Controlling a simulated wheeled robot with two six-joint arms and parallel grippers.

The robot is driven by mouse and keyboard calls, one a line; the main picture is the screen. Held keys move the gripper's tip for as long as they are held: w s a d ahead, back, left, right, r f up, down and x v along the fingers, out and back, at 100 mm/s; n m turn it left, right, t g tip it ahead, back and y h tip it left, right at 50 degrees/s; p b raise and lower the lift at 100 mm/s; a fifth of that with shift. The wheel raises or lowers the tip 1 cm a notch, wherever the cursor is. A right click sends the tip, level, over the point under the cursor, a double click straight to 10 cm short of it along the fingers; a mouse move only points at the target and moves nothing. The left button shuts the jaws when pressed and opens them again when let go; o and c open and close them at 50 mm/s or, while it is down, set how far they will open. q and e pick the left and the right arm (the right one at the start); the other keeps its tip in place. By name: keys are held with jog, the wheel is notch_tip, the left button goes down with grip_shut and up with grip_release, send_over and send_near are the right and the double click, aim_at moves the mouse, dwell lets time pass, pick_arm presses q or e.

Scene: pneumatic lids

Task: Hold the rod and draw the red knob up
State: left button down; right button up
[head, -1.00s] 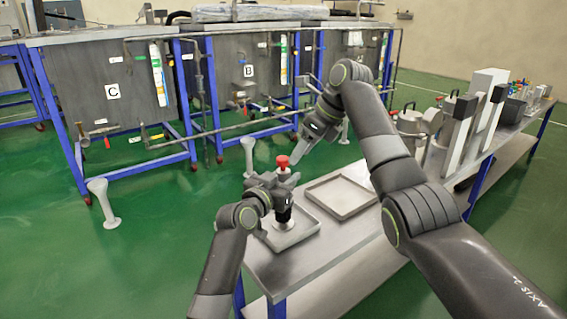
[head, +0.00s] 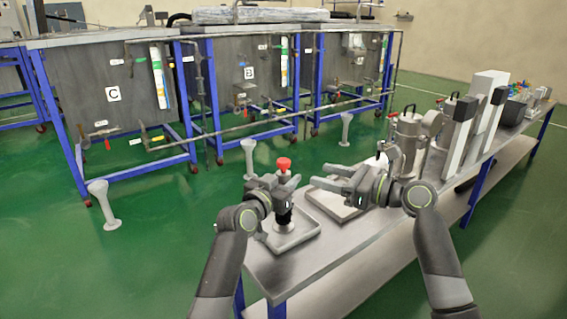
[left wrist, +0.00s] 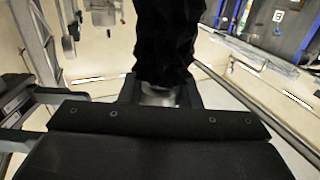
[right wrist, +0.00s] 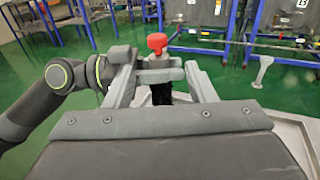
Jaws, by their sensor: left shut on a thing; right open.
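The red knob (head: 284,163) stands upright on top of the rod, above a dark ribbed bellows (head: 284,216). My left gripper (head: 284,183) is shut on the rod just below the knob and hides most of it. In the left wrist view the bellows (left wrist: 168,40) fills the top middle, with a bit of pale metal at its end. My right gripper (head: 320,175) is open and empty, to the right of the knob and apart from it. In the right wrist view the knob (right wrist: 157,43) shows between and beyond the open fingers.
The bellows stands on a shallow grey tray (head: 300,239) at the metal bench's near end. A second tray (head: 325,208) lies beside it under my right gripper. Metal canisters (head: 408,140) and white blocks stand farther along the bench.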

aim_at(289, 164)
jog(key=x, duration=1.1)
jog(key=shift+a+r, duration=0.3)
jog(key=shift+a, duration=0.1)
jog(key=shift+c, duration=0.2)
grip_shut()
